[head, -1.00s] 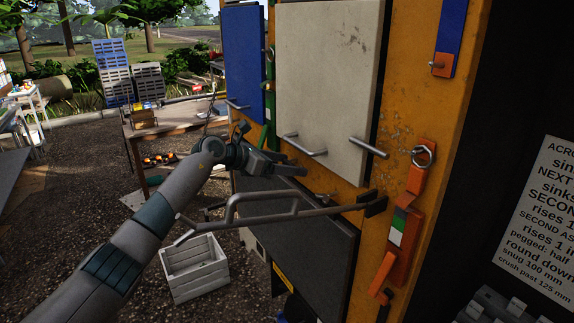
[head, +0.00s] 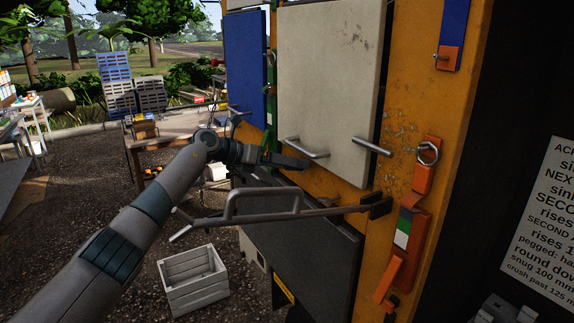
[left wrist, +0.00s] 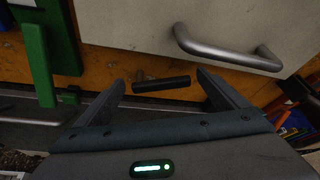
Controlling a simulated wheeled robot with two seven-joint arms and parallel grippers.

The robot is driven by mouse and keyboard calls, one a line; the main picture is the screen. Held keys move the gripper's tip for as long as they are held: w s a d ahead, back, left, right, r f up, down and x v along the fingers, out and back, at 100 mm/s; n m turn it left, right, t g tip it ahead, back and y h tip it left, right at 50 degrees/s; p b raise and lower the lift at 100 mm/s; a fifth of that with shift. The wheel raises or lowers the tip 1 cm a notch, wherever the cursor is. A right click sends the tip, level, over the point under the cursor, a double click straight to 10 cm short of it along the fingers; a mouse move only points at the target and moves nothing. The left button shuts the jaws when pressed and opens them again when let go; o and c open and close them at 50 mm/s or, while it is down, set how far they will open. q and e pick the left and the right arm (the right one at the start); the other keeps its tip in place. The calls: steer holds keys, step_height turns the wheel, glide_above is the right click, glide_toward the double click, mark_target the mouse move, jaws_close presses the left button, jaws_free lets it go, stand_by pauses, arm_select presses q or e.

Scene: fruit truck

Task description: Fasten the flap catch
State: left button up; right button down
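The pale cream flap (head: 325,85) hangs against the orange truck side, with bar handles at its lower edge. The flap catch (left wrist: 162,83) is a short dark bar on a small pivot in the left wrist view. It lies almost level on the orange strip, below the flap's edge and handle (left wrist: 228,52). My left gripper (left wrist: 160,79) is open and empty, with one finger to each side of the catch. I cannot tell whether they touch it. In the head view my left gripper (head: 290,160) is at the flap's lower left corner. My right gripper is not clearly in view.
A long grey rail (head: 270,212) juts out below the flap, in front of a dark lower panel (head: 300,245). An orange latch (head: 423,165) with a ring is to the right. A green latch (left wrist: 38,60) is left of the catch. A white crate (head: 192,280) stands on the gravel.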

arm_select(q)
steer(key=shift+a, duration=0.15)
steer(key=b+v, duration=0.6)
steer(key=v, duration=1.1)
steer(key=shift+b, duration=0.4)
steer(key=shift+c, duration=0.6)
